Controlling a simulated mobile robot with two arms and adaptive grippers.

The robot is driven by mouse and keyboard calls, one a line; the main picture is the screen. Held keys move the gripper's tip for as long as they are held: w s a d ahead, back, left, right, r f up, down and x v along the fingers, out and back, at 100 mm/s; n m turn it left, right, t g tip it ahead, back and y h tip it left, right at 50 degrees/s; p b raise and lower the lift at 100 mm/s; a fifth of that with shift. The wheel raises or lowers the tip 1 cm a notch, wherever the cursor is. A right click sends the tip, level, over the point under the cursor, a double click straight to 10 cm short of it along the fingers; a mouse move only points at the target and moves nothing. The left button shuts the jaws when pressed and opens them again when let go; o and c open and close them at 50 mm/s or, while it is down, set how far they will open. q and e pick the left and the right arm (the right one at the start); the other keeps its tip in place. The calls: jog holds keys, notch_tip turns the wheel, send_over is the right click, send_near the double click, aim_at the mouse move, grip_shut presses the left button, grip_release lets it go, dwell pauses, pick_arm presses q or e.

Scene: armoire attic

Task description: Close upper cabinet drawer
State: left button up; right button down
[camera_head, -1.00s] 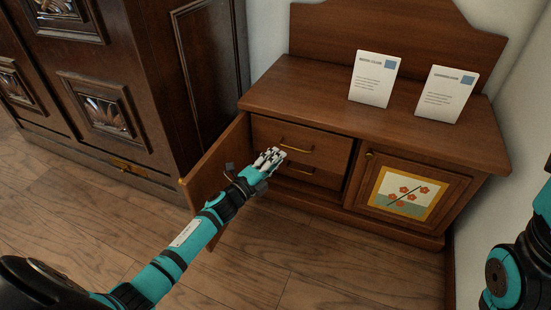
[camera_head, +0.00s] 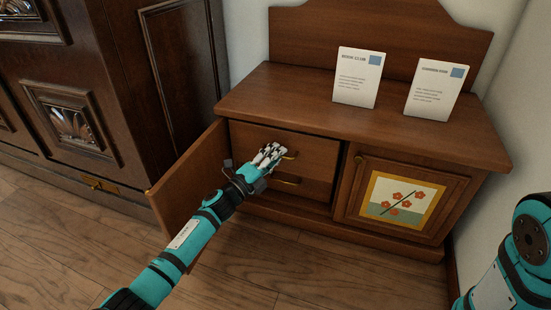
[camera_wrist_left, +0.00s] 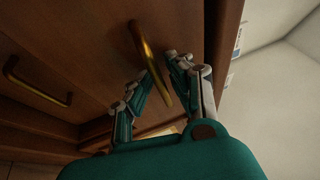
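The upper drawer (camera_head: 315,152) is a brown wooden front in the left bay of the low cabinet (camera_head: 400,137). It appears to stand slightly forward of the lower drawer (camera_head: 315,188); how far is hard to tell. My left gripper (camera_head: 270,152) is at its brass handle. In the left wrist view, the upper handle (camera_wrist_left: 143,42) passes between the two fingers of my left gripper (camera_wrist_left: 160,72). The fingers are apart, one on each side of the bar; contact is unclear. My right arm shows at the right edge, its gripper out of frame.
An open cabinet door (camera_head: 190,175) stands out left of the drawers, beside my left forearm. A closed door with a flower panel (camera_head: 400,200) is at the right. Two cards (camera_head: 358,78) (camera_head: 436,88) stand on top. A dark armoire (camera_head: 120,90) is at the left.

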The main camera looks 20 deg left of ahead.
pick_arm(q)
grip_shut()
dwell(0.3)
